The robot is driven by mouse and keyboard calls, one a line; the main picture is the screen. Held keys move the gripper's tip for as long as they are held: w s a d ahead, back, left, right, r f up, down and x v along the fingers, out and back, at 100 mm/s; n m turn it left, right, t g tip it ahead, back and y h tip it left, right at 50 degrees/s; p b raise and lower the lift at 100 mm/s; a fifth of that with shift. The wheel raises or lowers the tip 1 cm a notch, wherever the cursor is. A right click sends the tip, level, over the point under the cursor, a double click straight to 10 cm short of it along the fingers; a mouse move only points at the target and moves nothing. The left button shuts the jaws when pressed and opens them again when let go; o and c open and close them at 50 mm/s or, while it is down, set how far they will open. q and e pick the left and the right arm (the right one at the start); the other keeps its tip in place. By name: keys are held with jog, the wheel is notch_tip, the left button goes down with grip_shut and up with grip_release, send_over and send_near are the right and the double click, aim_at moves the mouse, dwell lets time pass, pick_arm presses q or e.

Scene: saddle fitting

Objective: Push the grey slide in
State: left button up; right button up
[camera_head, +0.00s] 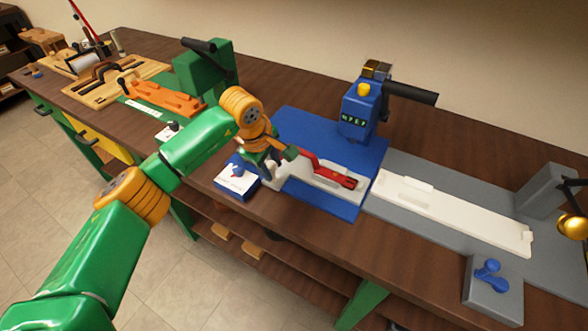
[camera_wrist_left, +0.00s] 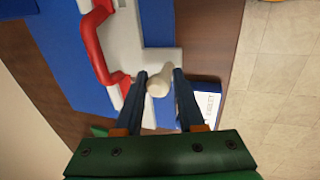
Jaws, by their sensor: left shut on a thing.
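The pale grey slide (camera_head: 322,176) lies in the blue station (camera_head: 335,205), with a red handle-like bar (camera_head: 327,172) along it. In the left wrist view, the slide (camera_wrist_left: 125,42) and the red bar (camera_wrist_left: 91,45) are seen from above. My left gripper (camera_head: 272,168) is at the slide's near left end. Its two fingers (camera_wrist_left: 160,76) are shut on the slide's pale round knob (camera_wrist_left: 158,86), which stands up between them. The fingers partly hide the slide's end in the head view. My right gripper is not in view.
A blue box with a white label (camera_head: 238,180) sits just left of the gripper, close to the table edge. A blue tower (camera_head: 361,112) with a black lever stands behind the slide. A grey station with a long white piece (camera_head: 455,212) is to the right.

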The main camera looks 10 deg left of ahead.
aim_at(286, 164)
pick_arm(q)
jog(key=shift+f+b, duration=0.1)
jog(key=shift+b, duration=0.2)
jog(key=shift+w+d, duration=0.15)
jog(key=shift+w, duration=0.1)
jog(key=shift+w+d+b, duration=0.2)
jog(key=shift+w+b, duration=0.1)
jog(key=shift+w, duration=0.25)
jog(key=shift+w+d+b, duration=0.2)
jog(key=shift+w+b, duration=0.1)
jog(key=shift+w, duration=0.25)
jog(key=shift+w+d, duration=0.3)
jog(key=shift+w, duration=0.5)
jog(key=o, duration=0.6)
jog(key=shift+o, duration=1.2)
jog(key=shift+w, duration=0.15)
